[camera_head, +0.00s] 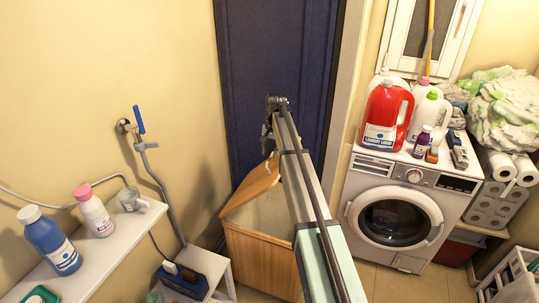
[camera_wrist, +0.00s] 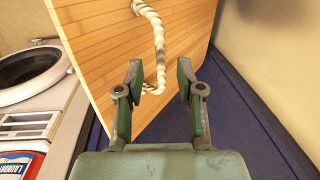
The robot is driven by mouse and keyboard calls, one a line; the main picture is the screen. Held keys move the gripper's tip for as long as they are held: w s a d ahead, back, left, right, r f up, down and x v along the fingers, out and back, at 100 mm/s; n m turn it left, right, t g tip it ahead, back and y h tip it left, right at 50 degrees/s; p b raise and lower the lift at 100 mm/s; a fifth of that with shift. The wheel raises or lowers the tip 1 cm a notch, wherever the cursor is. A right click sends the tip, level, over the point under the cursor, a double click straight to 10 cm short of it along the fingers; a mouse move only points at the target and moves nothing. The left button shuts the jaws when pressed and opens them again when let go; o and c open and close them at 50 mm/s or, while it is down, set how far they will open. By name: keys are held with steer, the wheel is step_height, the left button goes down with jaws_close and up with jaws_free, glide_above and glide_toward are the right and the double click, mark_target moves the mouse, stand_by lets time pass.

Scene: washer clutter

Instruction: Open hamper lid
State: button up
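The wooden hamper (camera_head: 258,258) stands on the floor in the head view, partly hidden by my arm. Its slatted lid (camera_head: 250,188) is tilted up, and a pale interior shows below it. In the wrist view the lid (camera_wrist: 105,45) fills the upper middle, with a white rope handle (camera_wrist: 158,40) looped on it. My gripper (camera_wrist: 159,76) is open, its two fingers apart in front of the lid. The rope's lower end shows between the fingers, nearer the left one; I cannot tell whether they touch. In the head view the fingers are hard to make out.
A washing machine (camera_head: 392,205) carrying a red detergent bottle (camera_head: 382,118) stands right of the hamper. A white shelf (camera_head: 105,240) with bottles and a small stool (camera_head: 205,265) are at left. A dark blue door (camera_head: 270,60) is behind.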

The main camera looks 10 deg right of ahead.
mark_target(269, 159)
steer(key=shift+w+a+f, duration=0.1)
steer(key=shift+a+f, duration=0.05)
steer(key=shift+f, duration=1.4)
jaws_close()
